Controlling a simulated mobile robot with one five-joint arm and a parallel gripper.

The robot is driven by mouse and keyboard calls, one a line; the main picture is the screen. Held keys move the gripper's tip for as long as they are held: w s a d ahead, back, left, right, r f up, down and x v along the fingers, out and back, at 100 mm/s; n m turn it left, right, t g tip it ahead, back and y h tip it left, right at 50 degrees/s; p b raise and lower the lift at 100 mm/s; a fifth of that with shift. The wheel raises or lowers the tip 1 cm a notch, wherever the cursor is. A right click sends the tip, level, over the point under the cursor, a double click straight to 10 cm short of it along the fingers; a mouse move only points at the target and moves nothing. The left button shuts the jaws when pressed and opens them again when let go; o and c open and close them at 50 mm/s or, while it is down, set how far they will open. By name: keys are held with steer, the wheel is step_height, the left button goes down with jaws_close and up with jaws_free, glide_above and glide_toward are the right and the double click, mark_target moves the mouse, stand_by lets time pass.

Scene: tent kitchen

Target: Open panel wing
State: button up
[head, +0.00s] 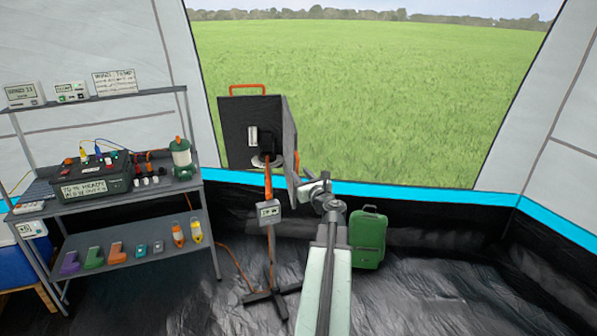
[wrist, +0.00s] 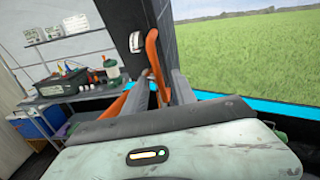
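The dark folding panel (head: 235,136) stands on a post with an orange handle on top. Its wing (head: 290,135) is angled out from the panel's right side, seen nearly edge-on. My gripper (head: 304,187) is at the wing's lower part in the head view; its fingertips are too small to make out there. In the wrist view my gripper (wrist: 161,88) has its two grey fingers apart. A curved orange handle (wrist: 153,52) shows between and beyond them, in front of the dark panel (wrist: 122,35). I cannot tell whether the fingers touch it.
A grey shelf (head: 130,200) with a power box (head: 95,178), a green lantern (head: 182,158) and small tools stands left. A green case (head: 368,238) stands on the floor right of my arm. The post's dark foot (head: 272,294) is on the floor. Right floor is clear.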

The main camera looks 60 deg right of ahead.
steer(key=x, duration=0.3)
steer(key=shift+w+d, duration=0.1)
jaws_close()
stand_by(1.2)
